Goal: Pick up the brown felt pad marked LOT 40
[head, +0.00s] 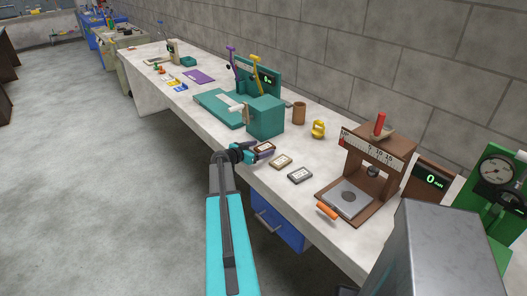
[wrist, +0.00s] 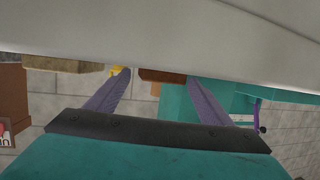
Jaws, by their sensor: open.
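A dark reddish-brown pad with a pale label (head: 265,148) lies on the bench by my gripper (head: 258,152). A tan-brown pad (head: 281,161) lies just right of it, and a dark grey pad (head: 300,175) further right. The label writing is too small to read, so I cannot tell which is LOT 40. In the wrist view, the picture is upside down. My gripper (wrist: 158,75) is open there, with the reddish-brown pad (wrist: 163,76) between or just beyond its fingertips. The tan pad (wrist: 63,65) is off to the left. Whether the fingers touch a pad cannot be told.
A teal machine (head: 265,118) stands behind left of the pads. A brown cup (head: 299,113) and a yellow weight (head: 318,129) stand behind them. A brown press-like gauge (head: 372,165) with an orange handle is at the right. The bench (head: 240,152) has its front edge close by.

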